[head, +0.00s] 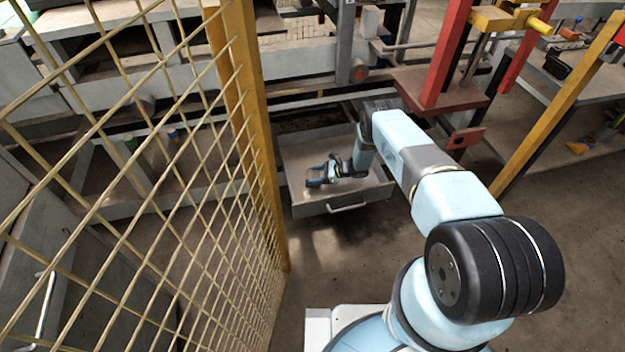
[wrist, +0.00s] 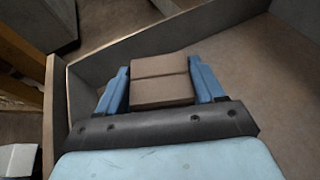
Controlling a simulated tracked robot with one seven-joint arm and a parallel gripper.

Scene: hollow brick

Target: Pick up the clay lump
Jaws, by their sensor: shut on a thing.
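The clay lump (wrist: 161,91) shows in the wrist view as a blocky grey-brown piece with a dark seam across it. It sits between the blue fingers of my gripper (wrist: 159,66), which is shut on it, a finger against each side. My gripper (head: 318,177) is inside the open grey drawer (head: 352,189) in the head view. In that view the lump is too small to make out. I cannot tell whether the lump touches the drawer floor.
A yellow post (head: 257,130) with wire mesh stands close to the left of the drawer. The drawer's handle (head: 347,207) faces the front. A red-framed press (head: 440,85) stands to the right. The floor before the drawer is clear.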

